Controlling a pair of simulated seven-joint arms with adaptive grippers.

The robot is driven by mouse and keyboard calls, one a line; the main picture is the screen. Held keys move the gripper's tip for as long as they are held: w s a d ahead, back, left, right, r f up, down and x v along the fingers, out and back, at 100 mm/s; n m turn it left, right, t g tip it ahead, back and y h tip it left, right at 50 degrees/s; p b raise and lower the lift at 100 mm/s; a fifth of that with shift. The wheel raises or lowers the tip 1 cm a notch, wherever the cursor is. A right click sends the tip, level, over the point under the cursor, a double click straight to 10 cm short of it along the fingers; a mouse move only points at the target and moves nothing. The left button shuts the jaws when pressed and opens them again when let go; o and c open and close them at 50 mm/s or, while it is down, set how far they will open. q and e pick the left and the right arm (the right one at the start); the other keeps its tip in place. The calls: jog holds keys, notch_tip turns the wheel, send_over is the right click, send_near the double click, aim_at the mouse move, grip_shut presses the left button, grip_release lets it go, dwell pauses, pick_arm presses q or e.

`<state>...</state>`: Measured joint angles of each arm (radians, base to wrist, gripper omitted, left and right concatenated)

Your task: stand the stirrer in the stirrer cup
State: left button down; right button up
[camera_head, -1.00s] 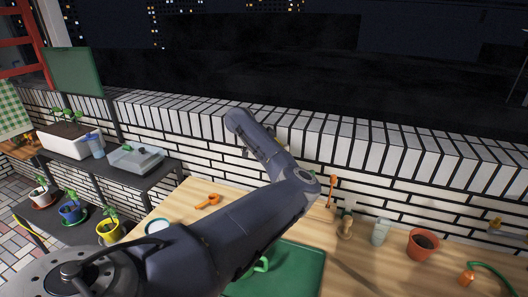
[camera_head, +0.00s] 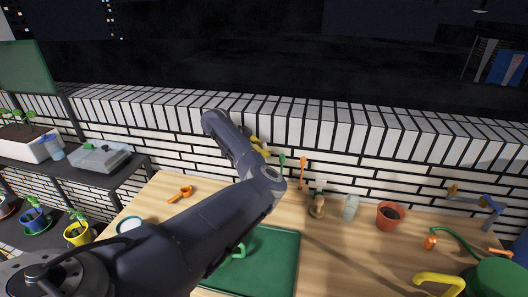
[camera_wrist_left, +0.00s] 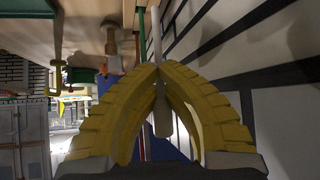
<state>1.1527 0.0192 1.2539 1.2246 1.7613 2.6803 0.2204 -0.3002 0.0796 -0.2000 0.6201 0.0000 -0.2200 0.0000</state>
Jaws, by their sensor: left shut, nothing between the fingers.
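My left gripper (camera_head: 261,150) has yellow fingers and is by the white brick wall, past the back edge of the table. In the left wrist view the fingertips (camera_wrist_left: 159,69) meet. A pale rod with a thicker end (camera_wrist_left: 162,118) shows behind the shut fingers; I cannot tell if it is the stirrer. An orange long-handled tool (camera_head: 303,171) and a green one (camera_head: 282,161) are upright against the wall, right of the gripper. A pale translucent cup (camera_head: 351,207), possibly the stirrer cup, stands on the table further right. My right gripper is not in view.
A wooden brush-like tool (camera_head: 317,206) stands left of the pale cup, a terracotta pot (camera_head: 390,216) right of it. A green mat (camera_head: 275,265) and an orange scoop (camera_head: 181,193) lie on the table (camera_head: 340,260). A yellow-handled green can (camera_head: 495,278) is at lower right.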

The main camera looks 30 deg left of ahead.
pick_arm(q)
notch_tip(320, 180, down, 8)
jog(key=shift+r, duration=0.2)
dwell(0.8)
dwell(0.4)
jog(key=c, duration=1.5)
grip_release()
jog(key=shift+v, duration=5.95)
